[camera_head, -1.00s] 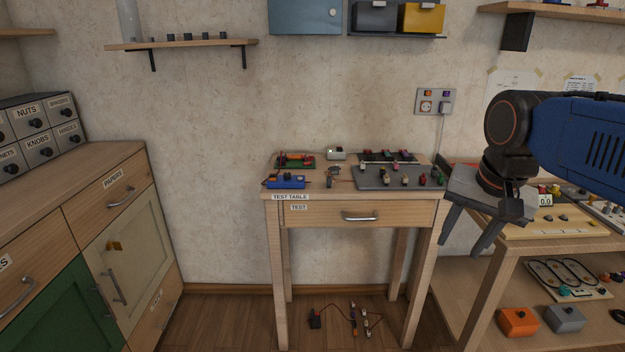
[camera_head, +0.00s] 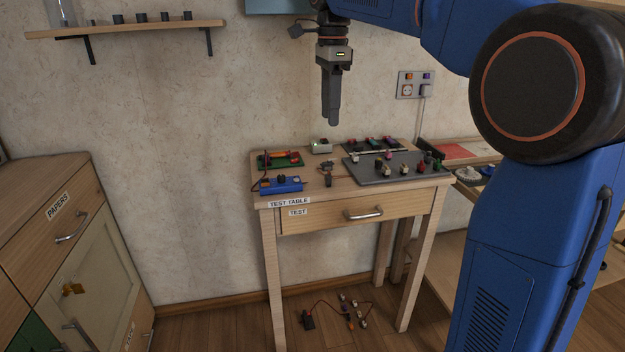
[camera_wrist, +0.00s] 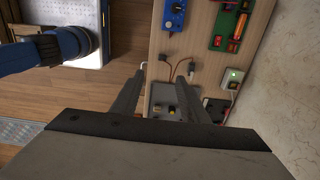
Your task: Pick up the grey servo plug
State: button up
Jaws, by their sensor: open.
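My gripper (camera_head: 331,120) points down above the back of the test table (camera_head: 237,205), clear of everything on it. The wrist view shows its two fingers (camera_wrist: 159,78) spread apart with nothing between them. A small dark grey piece with a brown-orange lead (camera_head: 327,170) lies mid-table, between the blue device and the grey mat; it looks like the servo plug, but I cannot be sure at this size. It also shows in the wrist view beyond the fingertips, where a small grey end (camera_wrist: 190,68) sits by the lead.
A blue device (camera_head: 281,184), green board (camera_head: 282,159) and pale box with a green light (camera_head: 321,146) stand around it. A grey mat (camera_head: 365,177) with several small coloured pieces is to the right. The wall stands close behind the table.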

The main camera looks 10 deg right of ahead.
send_over(328, 175)
jog(key=f, duration=1.1)
jog(key=shift+s+a+f, duration=0.1)
jog(key=shift+a+f, duration=0.25)
jog(key=shift+f, duration=0.05)
jog(key=f, duration=0.4)
jog(key=shift+d+f, duration=0.1)
jog(key=shift+d, duration=0.3)
jog(key=shift+f, duration=0.65)
jog(key=shift+c, duration=0.3)
grip_shut()
